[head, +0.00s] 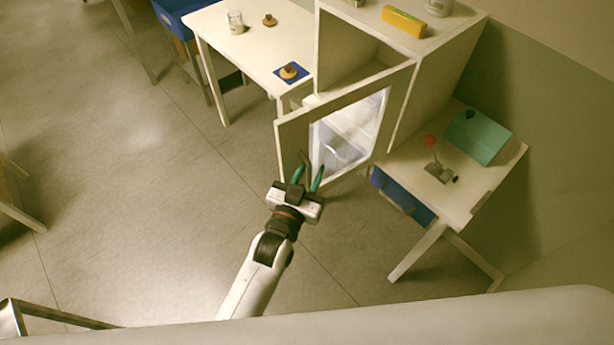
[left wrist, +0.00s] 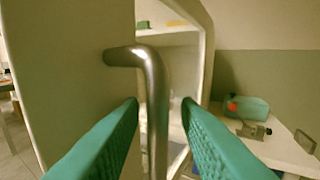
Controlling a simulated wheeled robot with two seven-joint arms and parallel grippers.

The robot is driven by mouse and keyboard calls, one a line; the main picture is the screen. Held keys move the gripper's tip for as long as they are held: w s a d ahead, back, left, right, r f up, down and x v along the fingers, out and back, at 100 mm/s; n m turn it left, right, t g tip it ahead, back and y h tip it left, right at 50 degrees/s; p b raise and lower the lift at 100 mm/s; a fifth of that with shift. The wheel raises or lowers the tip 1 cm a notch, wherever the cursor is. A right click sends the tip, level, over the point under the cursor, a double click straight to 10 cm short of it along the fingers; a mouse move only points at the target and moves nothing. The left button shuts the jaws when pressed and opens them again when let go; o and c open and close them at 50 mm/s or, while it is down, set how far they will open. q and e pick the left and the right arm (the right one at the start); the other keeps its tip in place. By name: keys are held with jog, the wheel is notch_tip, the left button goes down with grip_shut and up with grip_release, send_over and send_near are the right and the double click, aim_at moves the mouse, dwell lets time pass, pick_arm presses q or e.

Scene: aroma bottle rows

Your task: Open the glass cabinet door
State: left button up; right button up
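The cabinet (head: 436,82) is white, at upper center-right in the head view. Its glass door, with a white frame (head: 296,135) and clear pane (head: 347,133), stands swung outward at an angle, and the cabinet's inside shows behind it. My left gripper (head: 310,170) is at the door's free lower-left side. In the left wrist view a curved metal handle (left wrist: 157,105) stands upright between the two green fingers of my left gripper (left wrist: 161,102). The fingers are apart, with visible gaps beside the handle, the left one nearer. My right gripper is not in view.
A white table (head: 222,27) with a glass jar (head: 236,22) and a blue mat (head: 291,74) stands behind left. A small desk (head: 470,190) with a blue drawer (head: 402,198) and a teal box (head: 478,137) is at right. Floor left of the door is clear.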

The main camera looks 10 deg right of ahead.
pick_arm(q)
jog(key=b+v, duration=0.2)
jog(key=v, duration=1)
jog(key=shift+b, duration=0.3)
jog(key=shift+w, duration=0.1)
jog(key=s+a+f+g+y+b, duration=0.1)
jog(key=s+a+f+g+y, duration=0.15)
jog(key=f, duration=0.85)
jog(key=s+a+f+n+g+y, duration=0.1)
jog(key=s+a+f+g, duration=0.15)
jog(key=f, duration=0.85)
jog(key=s+a+f+g+y+b, duration=0.15)
jog(key=a+f, duration=0.25)
jog(key=f, duration=0.7)
jog(key=s+a+f+n+g+y, duration=0.1)
jog(key=s+a+f+g, duration=0.3)
jog(key=s+a+f, duration=0.3)
jog(key=s+a+f+n+g+y+b, duration=0.1)
jog(key=s+a+f+g+y, duration=0.1)
jog(key=s+a+f+g, duration=0.2)
jog(key=s+a+f, duration=0.3)
jog(key=s+f, duration=0.5)
jog(key=s, duration=0.4)
jog(key=shift+f, duration=0.2)
